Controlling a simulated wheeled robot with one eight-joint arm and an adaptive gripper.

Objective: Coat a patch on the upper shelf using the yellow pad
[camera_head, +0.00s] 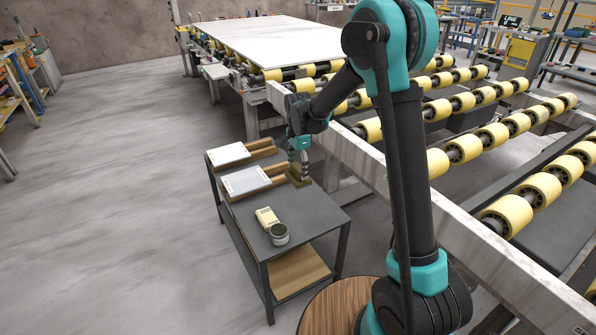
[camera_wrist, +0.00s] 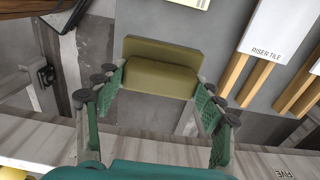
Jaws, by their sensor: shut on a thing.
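My gripper (camera_head: 299,158) is shut on an olive-yellow pad (camera_head: 299,180), held at the right side of a dark grey two-level cart. The cart's top is the upper shelf (camera_head: 312,210). In the wrist view the pad (camera_wrist: 160,78) sits between the two green fingers, with a flat rear part and a thicker front part. The pad is low over the shelf's right edge; I cannot tell if it touches. No coated patch can be made out on the shelf.
Two white tiles (camera_head: 247,181) lie on wooden strips at the shelf's left and back. A pale yellow packet (camera_head: 266,217) and a grey tin (camera_head: 279,234) stand near the front. A roller conveyor (camera_head: 437,161) runs close on the right. The shelf between is bare.

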